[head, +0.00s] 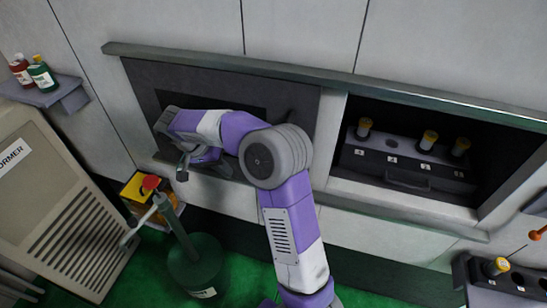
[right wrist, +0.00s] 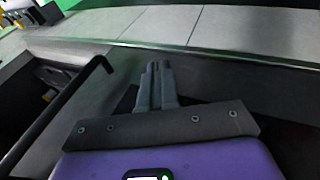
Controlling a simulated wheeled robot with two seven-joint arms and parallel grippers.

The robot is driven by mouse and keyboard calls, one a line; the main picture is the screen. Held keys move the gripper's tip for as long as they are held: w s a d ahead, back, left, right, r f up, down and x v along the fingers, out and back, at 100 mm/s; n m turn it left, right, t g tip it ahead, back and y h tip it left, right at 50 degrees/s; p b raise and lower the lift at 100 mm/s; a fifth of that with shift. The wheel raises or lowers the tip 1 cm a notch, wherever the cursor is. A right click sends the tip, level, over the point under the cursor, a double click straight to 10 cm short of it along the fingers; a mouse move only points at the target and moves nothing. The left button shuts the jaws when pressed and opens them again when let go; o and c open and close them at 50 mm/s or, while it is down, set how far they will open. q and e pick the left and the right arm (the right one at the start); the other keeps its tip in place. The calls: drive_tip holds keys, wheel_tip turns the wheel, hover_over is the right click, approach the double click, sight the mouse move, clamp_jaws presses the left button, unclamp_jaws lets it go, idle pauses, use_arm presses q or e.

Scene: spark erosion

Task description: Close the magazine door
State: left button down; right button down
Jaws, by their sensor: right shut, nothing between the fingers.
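The magazine door (head: 292,98) is a dark grey panel with a darker window, at the left of the long wall opening. The right part of the opening is uncovered and shows a dark rack (head: 408,163) with yellow-topped holders. My right gripper (head: 183,172) is in front of the door's left part, with my arm hiding much of the panel. In the right wrist view its fingers (right wrist: 156,78) are shut and empty. A black bar handle (right wrist: 68,110) stands left of them there, apart from the fingers. My left gripper is not in view.
A metal ledge (head: 335,78) runs above the opening. A yellow box with a red button (head: 150,183) and a green post (head: 197,265) stand at lower left. A beige cabinet (head: 60,200) is at far left, and another holder rack (head: 510,278) at lower right.

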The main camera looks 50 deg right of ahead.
drive_tip(key=s+d+r+m+g+h, duration=0.1)
drive_tip(key=d+r+m, duration=0.1)
drive_tip(key=r, duration=0.3)
drive_tip(key=s+d+r+m, duration=0.2)
drive_tip(key=r, duration=0.3)
drive_tip(key=s+d+f, duration=0.5)
drive_tip(key=s+f, duration=0.2)
drive_tip(key=shift+s+f, duration=0.3)
drive_tip(key=shift+s, duration=0.05)
